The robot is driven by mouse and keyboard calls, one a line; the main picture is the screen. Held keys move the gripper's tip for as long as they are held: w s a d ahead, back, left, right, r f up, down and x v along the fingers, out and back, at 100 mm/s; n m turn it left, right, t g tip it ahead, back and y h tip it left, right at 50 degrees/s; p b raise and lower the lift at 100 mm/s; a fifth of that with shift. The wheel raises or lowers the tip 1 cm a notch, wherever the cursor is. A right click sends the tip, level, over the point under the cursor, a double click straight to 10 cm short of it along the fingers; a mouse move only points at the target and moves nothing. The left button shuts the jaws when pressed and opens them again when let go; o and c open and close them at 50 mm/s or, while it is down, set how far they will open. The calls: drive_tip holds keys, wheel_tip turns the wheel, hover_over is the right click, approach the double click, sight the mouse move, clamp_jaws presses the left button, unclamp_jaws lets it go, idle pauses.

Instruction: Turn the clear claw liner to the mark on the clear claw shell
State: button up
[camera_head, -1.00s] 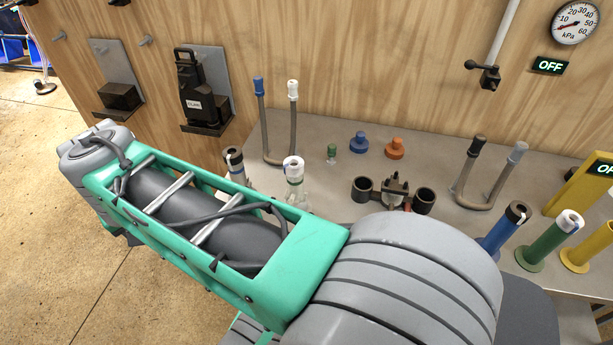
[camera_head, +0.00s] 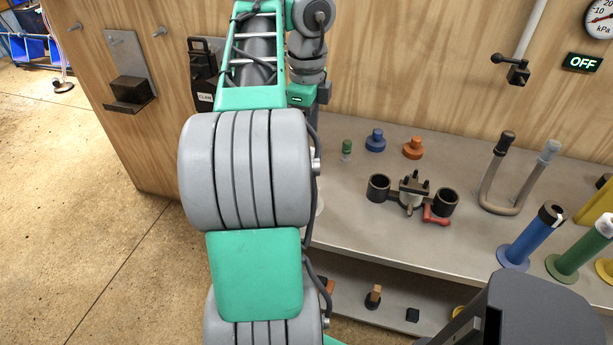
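The clear claw shell and its liner cannot be made out, as my arm covers the left part of the bench. A thin pale sliver (camera_head: 319,205) shows at the arm's right edge; I cannot tell what it is. My arm rises from the bottom of the view, and its wrist is at the top, in front of the wooden wall. My gripper's fingers are hidden behind my own arm links, so their state and any contact do not show.
On the grey bench (camera_head: 340,232) stand a black two-cup fixture (camera_head: 414,190) with a red lever (camera_head: 436,215), small green (camera_head: 346,148), blue (camera_head: 375,140) and orange (camera_head: 413,148) pieces, and a U-shaped tube (camera_head: 497,185). Blue (camera_head: 530,240) and green (camera_head: 580,250) cylinders stand at right. A lower shelf holds small parts.

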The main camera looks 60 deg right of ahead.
drive_tip(key=shift+f, duration=0.6)
drive_tip(key=shift+f+b, duration=2.8)
drive_tip(key=shift+b, duration=0.15)
drive_tip(key=shift+c, duration=0.2)
clamp_jaws()
